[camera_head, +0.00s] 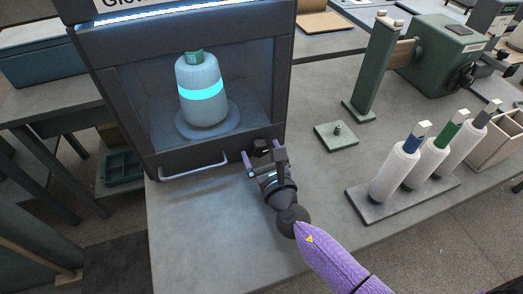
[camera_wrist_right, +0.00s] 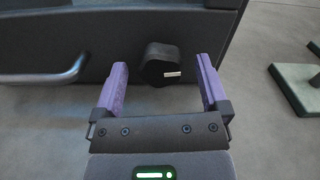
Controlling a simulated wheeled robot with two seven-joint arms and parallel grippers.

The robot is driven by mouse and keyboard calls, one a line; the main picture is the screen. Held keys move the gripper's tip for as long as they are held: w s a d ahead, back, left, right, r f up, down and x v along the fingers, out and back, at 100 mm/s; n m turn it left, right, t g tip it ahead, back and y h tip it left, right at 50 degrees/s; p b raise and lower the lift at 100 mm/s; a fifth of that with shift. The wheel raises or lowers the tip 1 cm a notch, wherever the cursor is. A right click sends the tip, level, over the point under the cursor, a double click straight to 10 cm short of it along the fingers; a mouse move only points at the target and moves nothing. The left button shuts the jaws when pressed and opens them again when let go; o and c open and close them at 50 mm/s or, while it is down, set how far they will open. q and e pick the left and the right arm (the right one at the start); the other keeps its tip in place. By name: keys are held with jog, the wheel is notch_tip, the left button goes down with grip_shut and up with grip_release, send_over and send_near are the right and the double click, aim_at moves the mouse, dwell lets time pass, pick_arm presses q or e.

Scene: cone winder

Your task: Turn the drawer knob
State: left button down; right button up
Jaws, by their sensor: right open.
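The drawer knob (camera_wrist_right: 160,66) is black and faceted with a small white mark. It sits on the dark front of the cabinet, right of the curved metal handle (camera_wrist_right: 48,70). In the head view the knob (camera_head: 261,147) shows just beyond my right gripper (camera_head: 262,155), low on the cabinet front, and the handle (camera_head: 193,166) is to its left. My right gripper is open, and its purple fingers (camera_wrist_right: 160,88) stand to the left and right of the knob in the wrist view. I cannot tell whether they touch it. My left gripper is not in view.
The cabinet (camera_head: 130,130) holds a blue-grey cone with a glowing cyan band (camera_head: 203,95). A rack (camera_head: 375,208) with several capped white spools stands at the right. A green plate with a peg (camera_head: 336,137) and a green post (camera_head: 373,70) are behind. The grey tabletop (camera_head: 200,235) is clear in front.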

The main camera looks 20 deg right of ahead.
jog(key=shift+w, duration=0.45)
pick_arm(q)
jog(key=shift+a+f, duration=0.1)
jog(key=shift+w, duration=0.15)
pick_arm(e)
grip_shut()
jog(key=shift+m+b, duration=0.3)
jog(key=shift+m, duration=0.4)
grip_release()
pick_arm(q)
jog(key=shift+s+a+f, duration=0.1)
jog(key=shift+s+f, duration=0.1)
